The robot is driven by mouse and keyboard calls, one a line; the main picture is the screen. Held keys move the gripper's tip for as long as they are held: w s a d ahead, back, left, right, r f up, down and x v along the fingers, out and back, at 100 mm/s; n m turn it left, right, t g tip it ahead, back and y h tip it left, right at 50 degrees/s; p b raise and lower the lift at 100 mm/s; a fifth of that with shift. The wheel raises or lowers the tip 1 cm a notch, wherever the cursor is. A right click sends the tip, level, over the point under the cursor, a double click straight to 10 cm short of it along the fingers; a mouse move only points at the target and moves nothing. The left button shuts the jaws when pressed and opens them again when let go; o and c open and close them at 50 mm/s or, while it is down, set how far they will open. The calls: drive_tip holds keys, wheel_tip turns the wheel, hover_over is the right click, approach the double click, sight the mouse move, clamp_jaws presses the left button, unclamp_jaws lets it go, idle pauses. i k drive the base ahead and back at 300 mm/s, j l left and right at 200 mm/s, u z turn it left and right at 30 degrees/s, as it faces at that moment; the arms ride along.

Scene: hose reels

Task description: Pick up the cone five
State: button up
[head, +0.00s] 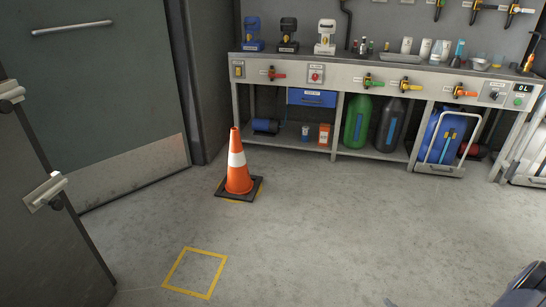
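One orange traffic cone (238,178) with a white band and a black square base stands upright on the grey floor, left of the workbench. A little yellow shows at the edge of its base. I cannot read a number on it. A yellow square outline (196,273) is marked on the bare floor in front of it, and it is empty.
A metal workbench (420,83) with valves, bottles and containers runs along the back wall. Green and dark cylinders stand on its lower shelf. A grey door (105,100) is at the left, with a dark panel with handles (45,200) nearer. The middle floor is clear.

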sight(238, 183)
drive_tip(key=i, duration=1.75)
drive_tip(key=i+j, duration=0.25)
drive_tip(key=j, duration=0.2)
drive_tip(key=i+j, duration=0.3)
drive_tip(key=j, duration=0.15)
drive_tip(key=i+j, duration=0.25)
drive_tip(key=j, duration=0.2)
drive_tip(key=i+j, duration=0.55)
drive_tip(key=j, duration=0.3)
